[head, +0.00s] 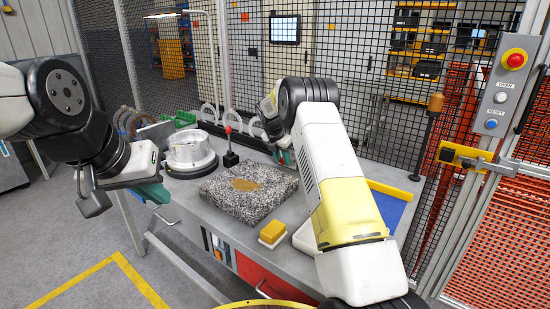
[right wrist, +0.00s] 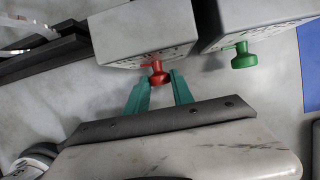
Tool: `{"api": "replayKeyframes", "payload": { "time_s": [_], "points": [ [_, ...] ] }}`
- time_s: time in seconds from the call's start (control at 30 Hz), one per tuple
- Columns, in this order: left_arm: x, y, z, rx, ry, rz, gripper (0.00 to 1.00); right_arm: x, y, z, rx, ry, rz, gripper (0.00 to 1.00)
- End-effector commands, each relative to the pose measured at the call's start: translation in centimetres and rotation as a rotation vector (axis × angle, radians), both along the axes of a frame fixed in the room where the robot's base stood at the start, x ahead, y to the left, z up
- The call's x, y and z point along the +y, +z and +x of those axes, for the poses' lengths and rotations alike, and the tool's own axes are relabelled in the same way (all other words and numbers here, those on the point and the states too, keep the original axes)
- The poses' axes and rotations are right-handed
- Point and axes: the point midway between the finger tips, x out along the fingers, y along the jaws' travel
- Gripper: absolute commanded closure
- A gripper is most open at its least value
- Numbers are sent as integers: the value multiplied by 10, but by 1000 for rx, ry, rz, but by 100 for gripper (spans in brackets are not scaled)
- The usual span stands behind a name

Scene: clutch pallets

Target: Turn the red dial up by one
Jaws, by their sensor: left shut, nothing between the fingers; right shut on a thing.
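The red dial (right wrist: 157,70) sticks out from the face of a grey box (right wrist: 140,32) in the right wrist view. Small dark marks line that face around it; I cannot read them. My right gripper (right wrist: 163,78) has its teal fingers on either side of the red dial, shut on it. In the head view my right arm hides the dial and its box. My left gripper (head: 155,192) is shut and empty, out beyond the table's left edge in the head view.
A second grey box (right wrist: 255,18) with a green dial (right wrist: 243,57) stands close to the right of the first. A mesh fence stands behind.

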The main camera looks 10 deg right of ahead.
Motion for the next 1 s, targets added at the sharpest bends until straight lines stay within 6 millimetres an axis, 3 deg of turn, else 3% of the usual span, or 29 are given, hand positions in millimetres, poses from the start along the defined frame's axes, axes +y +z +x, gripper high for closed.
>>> {"api": "replayKeyframes", "payload": {
  "time_s": [1.0],
  "points": [
    [0,0,0,0,0,0,100,-8,-5,-9,-487,0,487,100]
  ]
}}
